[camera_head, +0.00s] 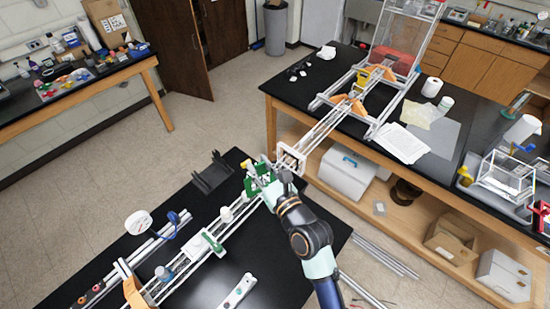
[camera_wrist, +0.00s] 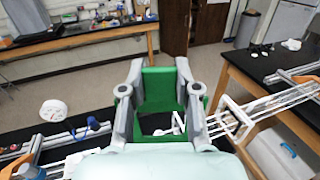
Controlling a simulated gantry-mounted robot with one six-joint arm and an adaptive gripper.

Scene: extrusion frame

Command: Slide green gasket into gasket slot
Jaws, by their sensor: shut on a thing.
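The green gasket (camera_wrist: 160,84) shows in the wrist view as a square-cornered green piece between the two grey fingers of my gripper (camera_wrist: 158,100). My gripper is shut on it. In the head view, my gripper (camera_head: 262,178) is over the near bench's far end, and part of the green gasket (camera_head: 250,188) shows beside it. A white upright plate with an opening (camera_head: 291,158) stands on the rails just right of the gasket; it also shows in the wrist view (camera_wrist: 232,116). I cannot tell for certain whether this is the gasket slot. The gasket appears apart from this plate.
White rails (camera_head: 325,125) bridge the gap between the near black bench (camera_head: 215,285) and the right bench. A black bracket (camera_head: 211,173) lies left of my gripper. A green-and-white block (camera_head: 207,244) sits on the rails at the near side. Papers (camera_head: 400,143) lie on the right bench.

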